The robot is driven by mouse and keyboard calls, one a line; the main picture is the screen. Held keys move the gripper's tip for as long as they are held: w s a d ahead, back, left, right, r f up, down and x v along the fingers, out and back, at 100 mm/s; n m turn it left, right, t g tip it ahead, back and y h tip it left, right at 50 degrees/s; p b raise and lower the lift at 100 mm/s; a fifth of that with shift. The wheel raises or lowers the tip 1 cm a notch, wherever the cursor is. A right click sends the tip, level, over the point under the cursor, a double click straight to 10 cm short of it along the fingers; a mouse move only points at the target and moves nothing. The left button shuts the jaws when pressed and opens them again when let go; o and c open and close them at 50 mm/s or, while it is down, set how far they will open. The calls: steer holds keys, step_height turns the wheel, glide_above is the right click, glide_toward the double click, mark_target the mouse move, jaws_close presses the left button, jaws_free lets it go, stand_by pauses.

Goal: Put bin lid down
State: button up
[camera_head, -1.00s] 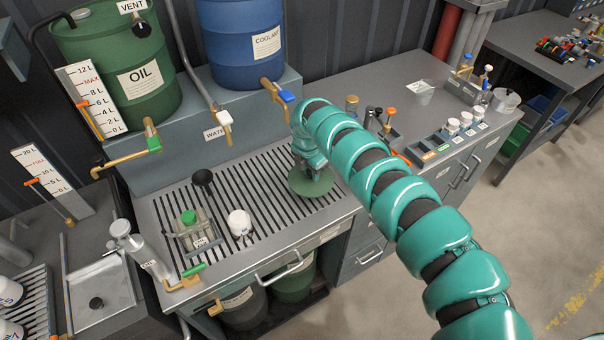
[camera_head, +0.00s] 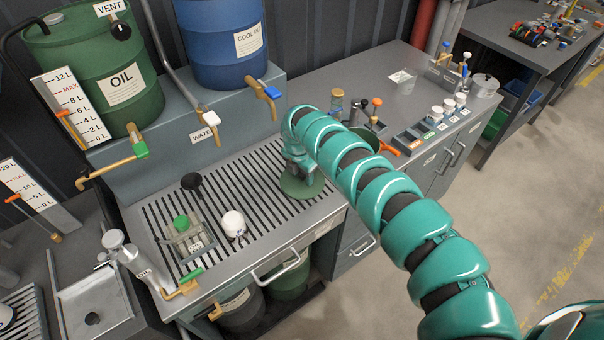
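A round green lid (camera_head: 301,187) lies level on or just above the right part of the slotted drain grating; I cannot tell whether it touches the slats. My gripper (camera_head: 298,171) points down at the lid's middle, partly hidden by my own arm. Its fingers are too small and covered to show whether they grip the lid. Under the counter stand a green bin (camera_head: 289,281) and a dark grey bin (camera_head: 239,303), both partly hidden by the counter edge.
A white jar (camera_head: 233,224), a green-capped container (camera_head: 183,236) and a black funnel-like piece (camera_head: 191,181) stand on the grating. Taps hang from the oil drum (camera_head: 101,74) and coolant drum (camera_head: 222,42) above. A dark green round thing (camera_head: 372,139) shows behind my arm.

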mark_target(299, 183)
step_height(299, 183, up, 12)
steer(key=s+a+b, duration=0.1)
steer(key=b, duration=0.1)
steer(key=shift+b, duration=0.4)
steer(key=shift+s, duration=0.1)
stand_by(0.5)
